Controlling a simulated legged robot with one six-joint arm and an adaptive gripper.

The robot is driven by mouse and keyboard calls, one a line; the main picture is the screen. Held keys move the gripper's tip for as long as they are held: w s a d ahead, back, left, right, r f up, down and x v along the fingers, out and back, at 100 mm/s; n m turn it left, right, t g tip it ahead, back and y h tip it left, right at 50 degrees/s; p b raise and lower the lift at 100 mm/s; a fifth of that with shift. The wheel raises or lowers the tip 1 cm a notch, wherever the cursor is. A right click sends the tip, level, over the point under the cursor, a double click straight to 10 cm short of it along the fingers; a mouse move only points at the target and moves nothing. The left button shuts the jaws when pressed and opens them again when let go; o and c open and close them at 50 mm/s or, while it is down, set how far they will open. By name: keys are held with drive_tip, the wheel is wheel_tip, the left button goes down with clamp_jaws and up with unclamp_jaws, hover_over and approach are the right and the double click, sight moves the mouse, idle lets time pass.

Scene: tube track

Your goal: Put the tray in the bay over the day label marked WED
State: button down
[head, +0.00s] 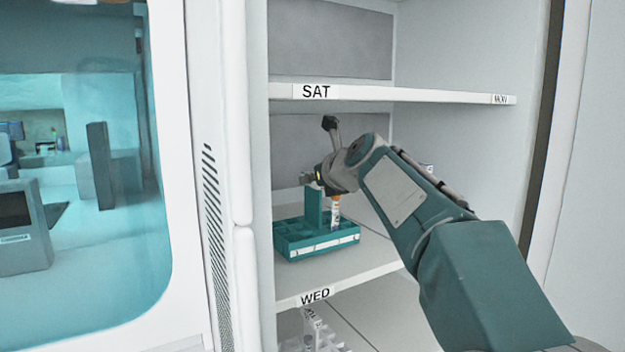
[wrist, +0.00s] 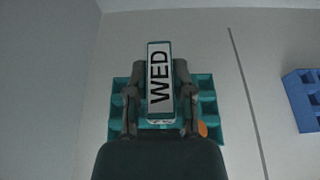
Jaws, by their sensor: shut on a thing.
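The teal tray (head: 317,244) has compartments, a white strip on its front and an upright handle (head: 314,207). It is in the bay over the WED label (head: 315,296), toward the bay's left wall. I cannot tell whether its base touches the shelf. A tube with an orange part (head: 335,213) stands in the tray. My gripper (head: 318,184) is shut on the handle from above. In the wrist view my gripper's fingers (wrist: 159,100) lie on both sides of the handle top, which bears a WED plate (wrist: 160,75). The tray's compartments (wrist: 207,97) show beside the fingers.
The shelf above carries the SAT label (head: 316,91) and a MON label (head: 500,99). A blue tray (wrist: 303,98) stands to the right in the wrist view, with clear shelf between. Below the WED shelf are pale racks (head: 312,331). A glass-fronted cabinet (head: 80,180) is at left.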

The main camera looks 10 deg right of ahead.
drive_tip(key=shift+f, duration=0.25)
drive_tip(key=shift+c, duration=2)
unclamp_jaws()
drive_tip(key=shift+f, duration=0.1)
drive_tip(key=v, duration=1.1)
drive_tip(key=shift+s, duration=0.35)
drive_tip(key=shift+d, duration=0.15)
